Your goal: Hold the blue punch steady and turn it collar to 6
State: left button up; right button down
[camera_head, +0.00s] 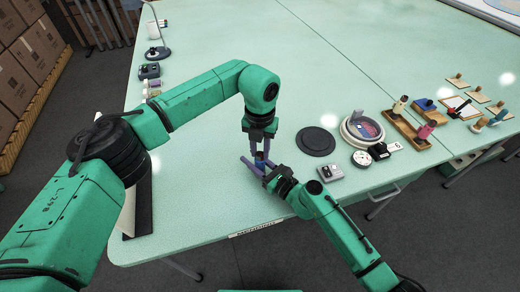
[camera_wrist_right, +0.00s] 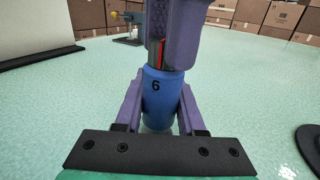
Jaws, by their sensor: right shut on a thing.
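The blue punch (camera_wrist_right: 160,95) stands upright near the table's front edge, with a black 6 on the side facing the right wrist camera. My right gripper (camera_wrist_right: 160,115) is shut on its lower body, one purple finger on each side. The punch also shows, small, in the head view (camera_head: 260,155). My left gripper (camera_head: 260,145) comes down from above, its purple fingers around the top of the punch. A red and grey strip shows between those fingers in the wrist view. They hide the top, so I cannot tell whether they grip it.
A black disc (camera_head: 315,141) lies right of the grippers, with a grey block (camera_head: 330,173), a round dish (camera_head: 362,129) and a white dial (camera_head: 361,158) beyond. Wooden holders (camera_head: 415,131) stand farther right. A lamp (camera_head: 158,50) stands far left. The table's middle is clear.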

aim_at(260, 154)
pick_arm(q)
jog(key=o, duration=0.4)
pick_arm(e)
jog(key=shift+f, duration=0.15)
pick_arm(q)
jog(key=shift+o, duration=0.2)
jog(key=shift+r, duration=0.15)
notch_tip(260, 154, up, 12)
pick_arm(e)
jog(key=shift+c, duration=2.2)
grip_release()
